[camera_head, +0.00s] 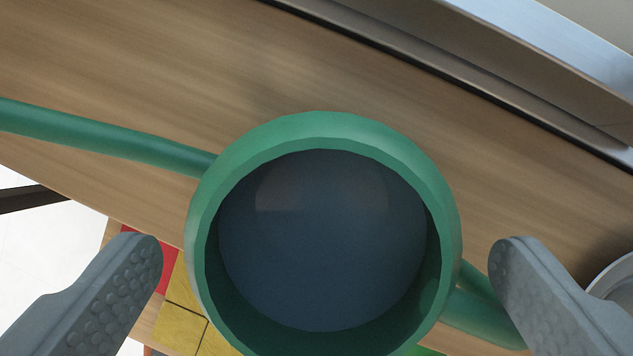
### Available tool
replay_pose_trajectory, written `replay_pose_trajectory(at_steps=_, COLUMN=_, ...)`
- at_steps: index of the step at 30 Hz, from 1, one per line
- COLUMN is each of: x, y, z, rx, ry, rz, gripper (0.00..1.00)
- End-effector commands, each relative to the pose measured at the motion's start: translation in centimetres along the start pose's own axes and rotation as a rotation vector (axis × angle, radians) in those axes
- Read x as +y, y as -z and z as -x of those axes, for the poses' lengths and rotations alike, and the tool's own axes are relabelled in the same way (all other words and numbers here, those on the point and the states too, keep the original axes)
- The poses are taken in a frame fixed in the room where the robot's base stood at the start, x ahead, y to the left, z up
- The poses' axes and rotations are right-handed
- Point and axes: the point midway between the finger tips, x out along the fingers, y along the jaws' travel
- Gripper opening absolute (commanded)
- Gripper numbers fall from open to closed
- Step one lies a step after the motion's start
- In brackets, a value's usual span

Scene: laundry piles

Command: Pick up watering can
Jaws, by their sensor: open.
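A green watering can (322,130) stands on a wooden surface, seen from above in the centre of the camera view. Its round open top shows a dark bluish inside. A long green spout (105,140) runs out to the left edge, and a green handle (485,318) shows at the lower right, partly behind a finger. My gripper (325,250) is open. Its left grey finger is to the left of the can and its right one to the right, with gaps on both sides. The lower part of the can is hidden.
The wooden surface (150,60) is clear above the can. A metal-edged panel (480,70) runs along the upper right. Red and yellow blocks or tiles (183,310) lie at the lower left. Part of a round pale object (612,280) shows at the right edge.

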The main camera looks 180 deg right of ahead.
Motion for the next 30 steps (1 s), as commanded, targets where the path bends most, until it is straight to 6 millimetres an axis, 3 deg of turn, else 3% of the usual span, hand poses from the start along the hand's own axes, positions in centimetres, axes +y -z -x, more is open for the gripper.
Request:
replay_pose_trajectory(at_steps=6, x=-0.1, y=0.1, z=-2.8, rx=-0.001, ry=0.001, rz=0.001, gripper=1.00)
replay_pose_trajectory(at_steps=13, x=-0.1, y=0.1, z=-3.1, rx=0.000, ry=0.000, rz=0.001, gripper=1.00)
replay_pose_trajectory(at_steps=14, x=-0.1, y=0.1, z=-3.1, rx=0.000, ry=0.000, rz=0.001, gripper=0.98)
replay_pose_trajectory(at_steps=22, x=-0.1, y=0.1, z=-3.1, rx=0.000, ry=0.000, rz=0.000, gripper=0.45)
replay_pose_trajectory(at_steps=30, x=-0.1, y=0.1, z=-2.9, rx=0.001, ry=0.000, rz=0.001, gripper=0.44)
